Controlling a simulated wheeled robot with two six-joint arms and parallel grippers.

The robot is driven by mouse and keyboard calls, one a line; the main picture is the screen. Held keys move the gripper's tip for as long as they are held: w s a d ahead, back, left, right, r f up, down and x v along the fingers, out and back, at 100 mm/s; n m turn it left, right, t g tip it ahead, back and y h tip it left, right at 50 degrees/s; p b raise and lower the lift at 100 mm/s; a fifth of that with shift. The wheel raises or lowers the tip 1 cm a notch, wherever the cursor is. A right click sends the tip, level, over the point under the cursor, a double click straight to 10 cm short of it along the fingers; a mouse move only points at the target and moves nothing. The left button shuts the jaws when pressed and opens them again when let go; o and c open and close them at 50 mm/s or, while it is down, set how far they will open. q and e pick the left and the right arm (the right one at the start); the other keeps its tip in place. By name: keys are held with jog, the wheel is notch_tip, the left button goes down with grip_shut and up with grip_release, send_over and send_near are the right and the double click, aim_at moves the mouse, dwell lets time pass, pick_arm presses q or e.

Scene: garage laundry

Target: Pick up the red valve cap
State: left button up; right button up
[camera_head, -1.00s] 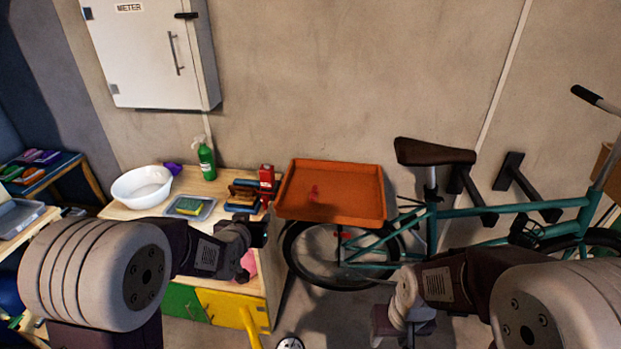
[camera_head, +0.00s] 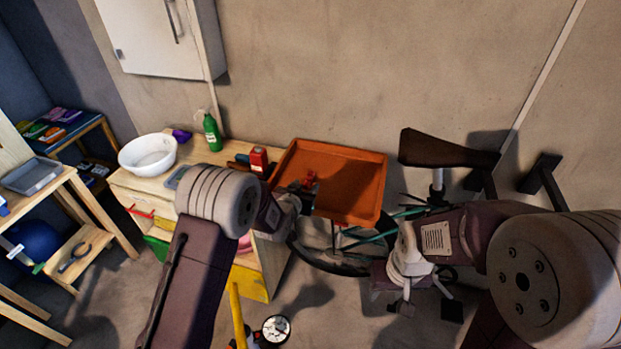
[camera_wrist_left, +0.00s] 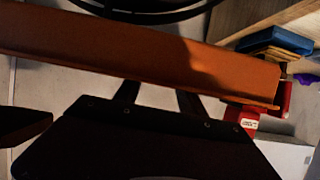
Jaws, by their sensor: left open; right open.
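The small red valve cap (camera_head: 311,178) lies in the orange tray (camera_head: 361,207), towards its left side. In the head view my left gripper (camera_head: 303,190) is at the tray's front left, close to the cap and partly overlapping it in the picture. It is open; I cannot tell whether it touches the cap. In the left wrist view the tray's orange wall (camera_wrist_left: 150,55) crosses above the dark gripper body, and the cap is not visible. My right gripper (camera_head: 426,304) is open and empty, low in front of the bicycle.
A red container (camera_head: 259,160) stands on the wooden bench just left of the tray, with a green spray bottle (camera_head: 212,134) and white bowl (camera_head: 148,154) farther left. The bicycle saddle (camera_head: 447,149) is to the right. A yellow pole (camera_head: 238,315) rises in front.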

aim_at(307, 182)
pick_arm(q)
jog(key=shift+a, duration=0.1)
jog(key=shift+w+f+p, duration=0.15)
jog(key=shift+w+p, duration=0.45)
jog(key=shift+w, duration=0.3)
jog(key=x, duration=0.2)
jog(key=shift+w+f, duration=0.2)
jog(key=shift+w+d+f, duration=0.15)
jog(key=shift+w+d, duration=0.05)
jog(key=shift+d, duration=0.05)
jog(key=shift+s, duration=0.1)
jog(key=shift+s+a, duration=0.1)
jog(key=c, duration=1)
grip_shut()
pick_arm(e)
jog(key=shift+s+a+r, duration=0.2)
jog(key=shift+s+r, duration=0.05)
jog(key=shift+r, duration=0.5)
